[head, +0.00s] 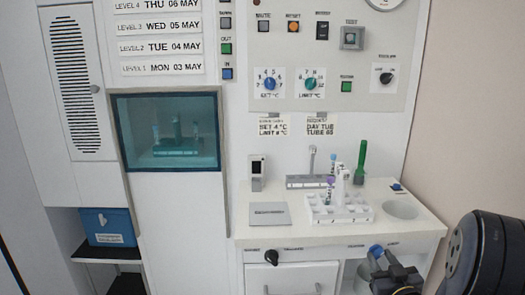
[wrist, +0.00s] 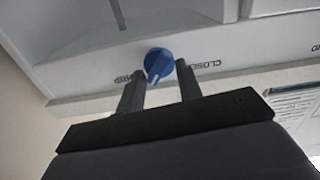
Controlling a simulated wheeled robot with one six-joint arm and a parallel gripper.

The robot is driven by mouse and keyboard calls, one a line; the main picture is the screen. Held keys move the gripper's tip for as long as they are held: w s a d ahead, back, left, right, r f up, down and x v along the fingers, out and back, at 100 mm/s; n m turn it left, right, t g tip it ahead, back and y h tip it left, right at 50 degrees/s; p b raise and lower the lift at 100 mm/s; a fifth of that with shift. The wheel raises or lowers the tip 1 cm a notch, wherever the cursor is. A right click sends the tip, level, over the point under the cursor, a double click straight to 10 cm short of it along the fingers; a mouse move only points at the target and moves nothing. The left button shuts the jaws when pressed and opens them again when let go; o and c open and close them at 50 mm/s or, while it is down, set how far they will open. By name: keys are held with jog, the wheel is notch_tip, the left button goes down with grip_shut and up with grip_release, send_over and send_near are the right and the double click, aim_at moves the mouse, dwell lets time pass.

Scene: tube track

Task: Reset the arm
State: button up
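My gripper (head: 388,270) is at the lower right of the head view, in front of the cabinet under the counter. In the wrist view my gripper (wrist: 159,72) has its two dark fingers spread apart, one on each side of a blue knob (wrist: 158,63). Narrow gaps show between the knob and both fingers, and nothing is held. The knob also shows in the head view (head: 376,250), partly behind my gripper. Its pointer is turned down and slightly left in the wrist view. A "CLOSED" label is to its right there.
The counter (head: 262,232) above holds a white tube rack (head: 338,208) with tubes, a green-handled tool (head: 361,162), a grey plate (head: 269,213) and a round recess (head: 400,208). A black knob (head: 271,257) is on the cabinet front to the left. A control panel stands behind.

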jog(key=n+p, duration=0.1)
jog(key=n, duration=0.3)
jog(key=shift+a, duration=0.1)
jog(key=n+p, duration=0.1)
jog(key=n, duration=0.1)
jog(key=shift+s+n+p, duration=0.1)
jog(key=shift+n+p, duration=0.2)
jog(key=shift+n, duration=0.1)
jog(key=shift+s, duration=1.6)
